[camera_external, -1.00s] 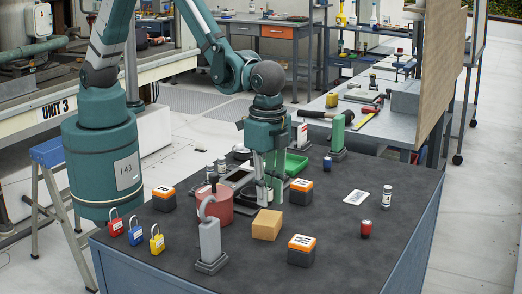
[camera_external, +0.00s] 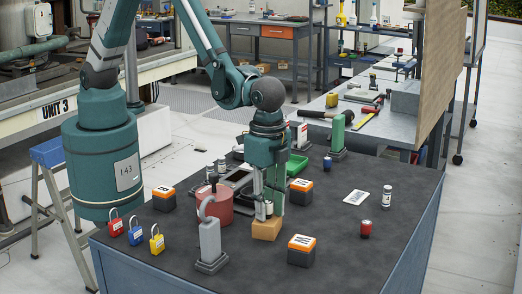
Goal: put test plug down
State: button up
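My gripper (camera_external: 267,208) points down over the tabletop (camera_external: 335,245), with its fingertips at or just behind the tan block (camera_external: 266,229). Small pale, rounded shapes show at the fingers, too small to tell whether they are finger parts or a held test plug. I cannot tell whether the fingers touch the tan block. No other thing can be clearly picked out as the test plug.
Left of my gripper stand a red pot-like item (camera_external: 214,208) and a grey hooked piece (camera_external: 210,240). Orange-and-black boxes stand right (camera_external: 301,250) and behind (camera_external: 302,191). Padlocks (camera_external: 136,230) line the left edge. The right front is mostly clear.

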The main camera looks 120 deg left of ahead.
aim_at(267, 202)
jog(key=shift+o, duration=0.5)
jog(key=shift+r, duration=0.15)
notch_tip(267, 202, up, 12)
dwell(0.7)
jog(key=shift+r, duration=0.1)
dwell(0.4)
jog(key=s+a+r+n+t, duration=0.1)
jog(key=s+a+r+t, duration=0.1)
jog(key=s+a+r, duration=0.4)
jog(key=s+a+r+t, duration=0.1)
jog(key=s+r, duration=0.7)
jog(key=r, duration=0.1)
jog(key=s+a+r+t, duration=0.1)
jog(key=s+a+t, duration=0.1)
jog(key=s, duration=0.8)
jog(key=s+a+r+n+t, duration=0.1)
jog(key=s+a, duration=0.3)
jog(key=s, duration=0.6)
jog(key=shift+r+t, duration=0.25)
jog(key=shift+t, duration=0.35)
